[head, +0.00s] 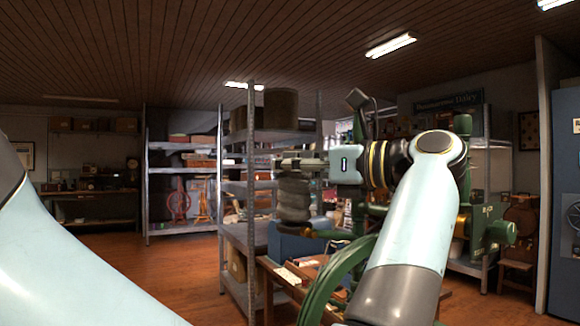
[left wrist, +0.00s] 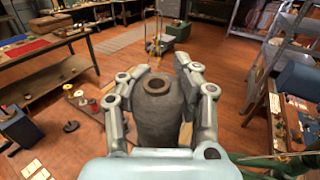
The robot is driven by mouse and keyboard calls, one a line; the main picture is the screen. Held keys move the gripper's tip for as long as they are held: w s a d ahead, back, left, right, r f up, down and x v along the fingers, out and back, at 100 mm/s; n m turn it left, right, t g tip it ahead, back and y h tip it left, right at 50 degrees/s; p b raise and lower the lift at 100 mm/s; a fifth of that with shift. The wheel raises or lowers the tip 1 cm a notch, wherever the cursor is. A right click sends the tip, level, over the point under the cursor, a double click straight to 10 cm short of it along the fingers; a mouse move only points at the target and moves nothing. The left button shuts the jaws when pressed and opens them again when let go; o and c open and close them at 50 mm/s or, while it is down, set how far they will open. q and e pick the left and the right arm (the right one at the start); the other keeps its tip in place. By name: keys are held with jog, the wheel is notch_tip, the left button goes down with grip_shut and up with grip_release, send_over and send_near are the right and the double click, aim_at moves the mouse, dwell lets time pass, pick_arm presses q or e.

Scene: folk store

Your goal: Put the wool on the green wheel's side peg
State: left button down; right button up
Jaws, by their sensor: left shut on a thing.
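The wool is a dark grey, ribbed, upright roll (head: 293,200); in the left wrist view it (left wrist: 158,112) shows a round hole in its top. My left gripper (head: 290,161) is shut on it, with fingers on both sides in the left wrist view (left wrist: 160,88). The green wheel (head: 335,278) shows as a curved rim at lower centre right in the head view, partly hidden behind my pale arm. The wool is held up to the left of this rim, apart from it in the picture. I cannot make out the side peg. My right gripper is not in view.
A wooden table (head: 275,278) stands below the wool. A metal shelf (head: 250,210) stands behind it, and a green machine (head: 487,232) is right of my arm. A red wheel (head: 178,203) stands by the back shelves. Wooden floor is open at left.

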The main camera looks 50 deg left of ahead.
pick_arm(q)
jog(key=c, duration=0.8)
grip_release()
jog(key=shift+o, duration=0.2)
jog(key=shift+r, duration=0.1)
notch_tip(320, 180, up, 10)
jog(key=shift+f, duration=0.1)
